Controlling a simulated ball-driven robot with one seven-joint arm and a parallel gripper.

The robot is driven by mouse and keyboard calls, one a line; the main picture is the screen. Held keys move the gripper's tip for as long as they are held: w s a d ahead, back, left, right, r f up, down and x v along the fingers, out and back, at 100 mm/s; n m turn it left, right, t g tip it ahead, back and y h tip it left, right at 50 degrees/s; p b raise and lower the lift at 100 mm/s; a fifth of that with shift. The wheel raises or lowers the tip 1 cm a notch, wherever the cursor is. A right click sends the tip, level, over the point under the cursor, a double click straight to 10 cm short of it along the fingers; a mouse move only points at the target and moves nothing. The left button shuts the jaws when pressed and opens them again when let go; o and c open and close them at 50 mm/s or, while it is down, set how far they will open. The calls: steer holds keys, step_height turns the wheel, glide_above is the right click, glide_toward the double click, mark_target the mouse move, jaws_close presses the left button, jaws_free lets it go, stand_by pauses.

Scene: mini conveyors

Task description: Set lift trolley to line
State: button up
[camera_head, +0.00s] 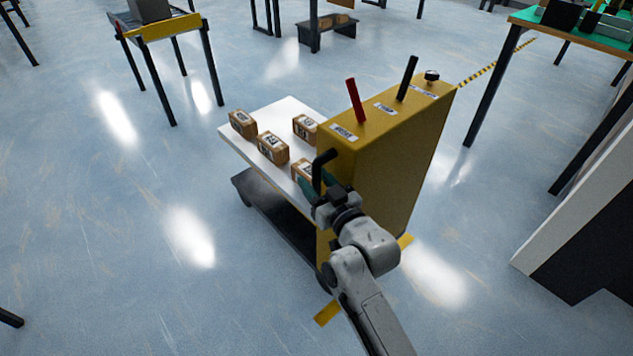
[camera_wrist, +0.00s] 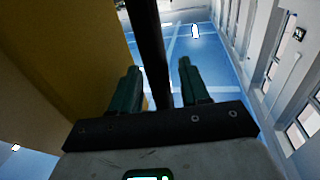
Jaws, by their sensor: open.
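The lift trolley has a yellow housing (camera_head: 385,165), a white top plate (camera_head: 283,112) and a dark base (camera_head: 268,205). It stands on the floor in the middle of the head view. A red lever (camera_head: 355,100), a black lever (camera_head: 407,78) and a black knob (camera_head: 431,76) are on the housing's labelled sloping top. A bent black handle (camera_head: 318,168) sticks out of its near left side. My gripper (camera_head: 318,187) is at this handle, fingers apart. In the wrist view, a dark bar (camera_wrist: 149,50) runs between the two open green fingers (camera_wrist: 158,85); contact cannot be told.
Several small cartons (camera_head: 272,147) stand on the top plate. A yellow-edged conveyor table (camera_head: 168,27) is at the back left, a green-topped table (camera_head: 590,35) at the right. Yellow floor marks (camera_head: 327,313) lie by the trolley.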

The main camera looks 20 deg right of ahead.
steer(key=s+d, duration=0.1)
steer(key=s, duration=0.9)
steer(key=shift+s+d+p, duration=0.15)
steer(key=shift+s+p, duration=0.15)
steer(key=shift+s, duration=0.05)
steer(key=s+f+g, duration=0.5)
steer(key=f, duration=0.2)
steer(key=s+d+f+m+g+h, duration=0.1)
steer(key=s+d+f+g, duration=0.4)
steer(key=s, duration=0.7)
steer(key=s+f+m+g+h, duration=0.1)
steer(key=s+f+g, duration=0.1)
steer(key=s+g, duration=0.7)
step_height(320, 180, up, 19)
steer(key=s+t+p, duration=0.2)
steer(key=p, duration=1.7)
steer(key=shift+s, duration=0.1)
